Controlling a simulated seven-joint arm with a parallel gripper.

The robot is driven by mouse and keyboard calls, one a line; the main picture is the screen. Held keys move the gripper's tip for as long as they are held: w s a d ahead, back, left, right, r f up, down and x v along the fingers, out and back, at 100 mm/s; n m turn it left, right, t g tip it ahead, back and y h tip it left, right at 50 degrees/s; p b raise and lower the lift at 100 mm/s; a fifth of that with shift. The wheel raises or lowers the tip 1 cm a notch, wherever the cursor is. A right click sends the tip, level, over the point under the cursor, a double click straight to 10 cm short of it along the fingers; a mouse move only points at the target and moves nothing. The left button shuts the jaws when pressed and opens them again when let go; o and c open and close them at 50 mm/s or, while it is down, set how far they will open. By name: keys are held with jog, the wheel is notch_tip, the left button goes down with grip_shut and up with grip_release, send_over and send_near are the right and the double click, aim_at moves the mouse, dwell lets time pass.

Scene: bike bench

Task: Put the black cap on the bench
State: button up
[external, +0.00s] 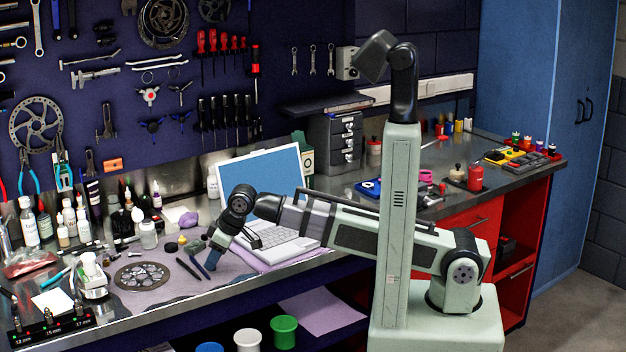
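My gripper (213,264) points down, low over the left part of the workbench (160,300), in front of the open laptop. It is small and dark here, and I cannot tell whether its fingers are open or shut or hold anything. I cannot pick out the black cap with certainty. Several small dark and yellowish items lie just left of my gripper, among them a dark lump (195,246) and a small yellowish piece (170,248). My wrist and forearm hide part of the bench and laptop.
Two dark pens (188,268) lie beside my gripper. A brake disc (143,276) lies further left, near bottles (29,222) along the back. The laptop (262,195) stands behind my wrist. A lower shelf holds a green tub (284,333). Some bench surface near the front edge is clear.

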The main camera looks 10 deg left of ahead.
jog(key=shift+o, duration=0.2)
jog(key=v, duration=1.2)
dwell(0.4)
jog(key=w+a+r, duration=0.2)
jog(key=w+a, duration=0.1)
jog(key=w, duration=0.1)
jog(key=s+f+n, duration=0.1)
jog(key=f, duration=0.1)
jog(key=s+f+n+g+h, duration=0.1)
jog(key=f+n, duration=0.1)
jog(key=f, duration=0.1)
jog(key=f+n+h, duration=0.1)
jog(key=f, duration=0.2)
jog(key=shift+s+a+f, duration=0.1)
jog(key=shift+s+a, duration=0.3)
jog(key=shift+s+a+x, duration=0.1)
jog(key=shift+s+x, duration=0.05)
jog(key=shift+x, duration=1.2)
jog(key=shift+s+a+x, duration=0.15)
jog(key=shift+x, duration=1.2)
